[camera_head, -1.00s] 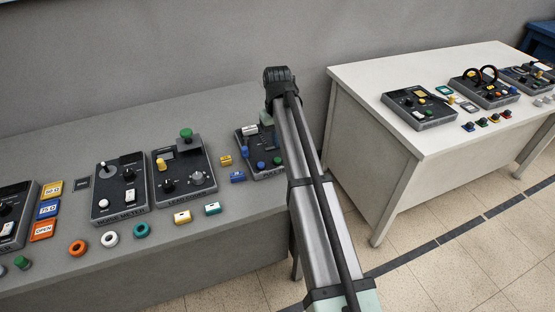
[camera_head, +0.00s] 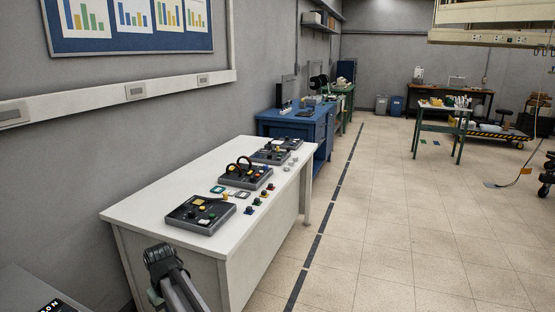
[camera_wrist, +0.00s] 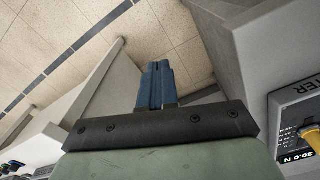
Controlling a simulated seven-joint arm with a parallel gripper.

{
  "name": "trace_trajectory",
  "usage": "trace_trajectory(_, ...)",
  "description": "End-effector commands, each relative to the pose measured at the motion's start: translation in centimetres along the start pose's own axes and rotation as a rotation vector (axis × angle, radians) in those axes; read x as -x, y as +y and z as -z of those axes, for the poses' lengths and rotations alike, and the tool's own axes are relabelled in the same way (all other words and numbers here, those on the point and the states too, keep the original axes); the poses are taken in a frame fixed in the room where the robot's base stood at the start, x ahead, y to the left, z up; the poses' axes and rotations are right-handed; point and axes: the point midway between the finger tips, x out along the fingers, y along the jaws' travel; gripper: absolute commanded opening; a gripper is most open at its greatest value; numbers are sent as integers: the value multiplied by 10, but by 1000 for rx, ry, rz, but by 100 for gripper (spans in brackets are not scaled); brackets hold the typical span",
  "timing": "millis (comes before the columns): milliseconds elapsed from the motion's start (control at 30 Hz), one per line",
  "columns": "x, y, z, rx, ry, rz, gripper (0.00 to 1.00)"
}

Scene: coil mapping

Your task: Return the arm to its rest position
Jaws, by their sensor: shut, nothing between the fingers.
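My gripper (camera_wrist: 156,68) shows in the wrist view, its two blue fingers pressed together with nothing between them. It hangs in open air over the gap between a white bench and a grey bench, with tiled floor beyond the fingertips. In the head view only a dark joint and a link of my arm show, at the bottom left in front of the white bench; the gripper itself is out of that view.
The white bench (camera_head: 150,205) carries several dark panels (camera_head: 200,213) and small coloured parts. A grey bench (camera_wrist: 250,30) stands close on the right in the wrist view, with a meter panel (camera_wrist: 295,115) on it.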

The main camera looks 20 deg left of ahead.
Motion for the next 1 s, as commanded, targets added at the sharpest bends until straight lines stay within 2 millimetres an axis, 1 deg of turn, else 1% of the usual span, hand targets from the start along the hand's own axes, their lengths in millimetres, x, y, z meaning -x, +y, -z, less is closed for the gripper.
trace_trajectory(33,-10,25,-17,-40,-3,0,0)
trace_trajectory(67,-15,37,-24,-60,-3,0,0)
trace_trajectory(100,-21,54,-33,-87,-2,0,0)
trace_trajectory(167,-31,78,-48,-127,-2,0,0)
trace_trajectory(200,-37,94,-59,-155,-2,0,0)
trace_trajectory(267,-46,116,-75,-195,-1,0,0)
trace_trajectory(300,-52,131,-87,-223,-2,0,0)
trace_trajectory(367,-60,152,-105,-264,-2,0,0)
trace_trajectory(400,-66,165,-117,-291,-1,0,0)
trace_trajectory(467,-75,185,-136,-332,-1,0,0)
trace_trajectory(500,-80,197,-149,-358,-2,0,0)
trace_trajectory(567,-88,214,-168,-399,0,0,0)
trace_trajectory(700,-105,251,-217,-494,0,-1,0)
trace_trajectory(867,-124,286,-275,-603,0,-1,0)
trace_trajectory(1000,-139,311,-327,-698,0,-1,0)
